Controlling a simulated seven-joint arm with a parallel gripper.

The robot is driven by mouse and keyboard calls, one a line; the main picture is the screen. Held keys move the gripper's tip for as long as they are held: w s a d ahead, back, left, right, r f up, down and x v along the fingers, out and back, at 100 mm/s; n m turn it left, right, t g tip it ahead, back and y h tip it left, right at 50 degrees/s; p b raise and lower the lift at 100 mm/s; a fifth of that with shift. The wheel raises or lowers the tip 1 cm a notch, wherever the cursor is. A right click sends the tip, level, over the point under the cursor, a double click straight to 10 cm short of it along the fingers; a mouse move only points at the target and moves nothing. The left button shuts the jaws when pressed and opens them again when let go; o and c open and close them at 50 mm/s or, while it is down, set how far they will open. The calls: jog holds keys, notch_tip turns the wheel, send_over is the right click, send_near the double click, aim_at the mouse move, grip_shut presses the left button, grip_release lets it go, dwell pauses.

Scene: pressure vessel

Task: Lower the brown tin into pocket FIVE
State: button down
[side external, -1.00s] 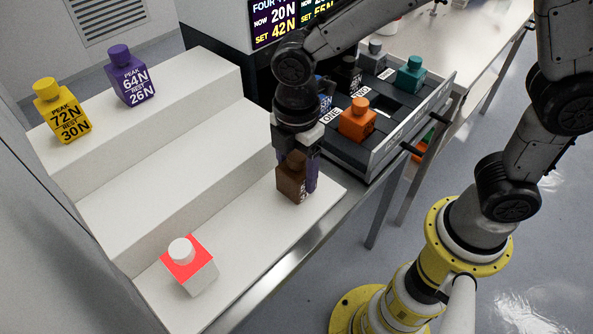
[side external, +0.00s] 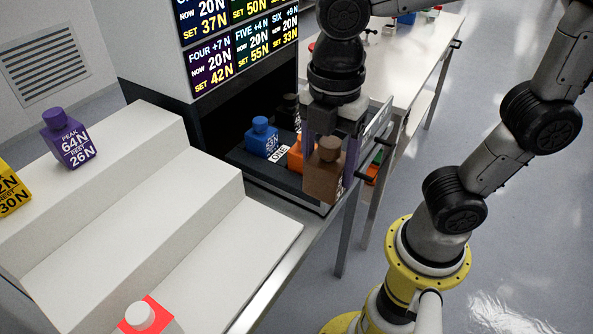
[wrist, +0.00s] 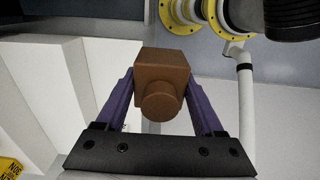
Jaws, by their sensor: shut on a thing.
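The brown tin (side external: 324,176) is held upright between the purple fingers of my gripper (side external: 327,150), in front of the open drawer's near side in the side external view. It also shows between both fingers (wrist: 160,95) in the wrist view. The drawer tray (side external: 243,160) holds a blue tin (side external: 261,138), an orange tin (side external: 296,154) and a black tin (side external: 288,112). A label ONE shows near the blue tin. Pocket FIVE cannot be made out; my gripper and the brown tin cover much of the tray.
A display (side external: 238,45) above the drawer lists FIVE +4 N, NOW 20N, SET 55N. White steps (side external: 150,200) at left carry a purple tin (side external: 68,138), a yellow tin (side external: 12,192) and a white-and-red tin (side external: 146,318). A drawer handle (side external: 372,146) sticks out at right.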

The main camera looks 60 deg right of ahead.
jog(key=shift+s+d+r, duration=0.25)
jog(key=shift+s, duration=0.2)
jog(key=shift+s+d+m, duration=0.15)
jog(key=shift+s+m, duration=0.05)
jog(key=shift+m, duration=0.8)
jog(key=d+r+m, duration=0.1)
jog(key=d+m, duration=1.5)
jog(key=d, duration=0.2)
jog(key=w+d+f, duration=0.1)
jog(key=w+f, duration=0.2)
jog(key=w, duration=0.1)
jog(key=w+d+f, duration=0.2)
jog(key=w+f, duration=0.1)
jog(key=w, duration=0.1)
jog(key=w+d+f, duration=0.2)
jog(key=w+f, duration=0.1)
jog(key=w, duration=0.1)
jog(key=shift+w+d+f, duration=0.1)
jog(key=shift+w+f, duration=0.05)
jog(key=shift+f, duration=0.8)
jog(key=shift+w+f, duration=0.1)
jog(key=shift+f, duration=0.8)
jog(key=shift+f, duration=0.1)
